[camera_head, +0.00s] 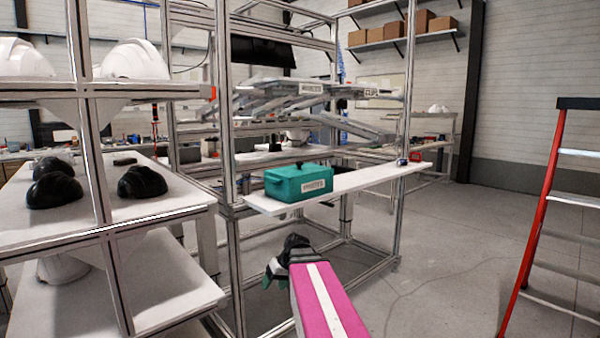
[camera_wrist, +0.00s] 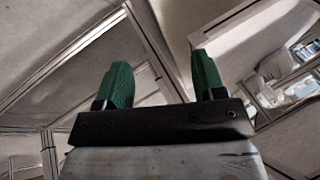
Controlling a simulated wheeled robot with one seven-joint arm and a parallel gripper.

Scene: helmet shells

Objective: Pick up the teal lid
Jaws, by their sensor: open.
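The box stands on a narrow white shelf (camera_head: 365,181) of a metal rack in the head view. My gripper (camera_head: 270,272) is below and in front of the shelf, lower than the box and apart from it. In the wrist view my gripper (camera_wrist: 162,78) shows two green fingers spread apart with nothing between them. The lid does not show in the wrist view.
A small red and dark item (camera_head: 415,157) lies at the shelf's right end. Metal rack posts (camera_head: 222,110) rise beside the box. Black helmet shells (camera_head: 142,182) lie on a rack at the left. A red ladder (camera_head: 545,200) stands at the right, with open floor between.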

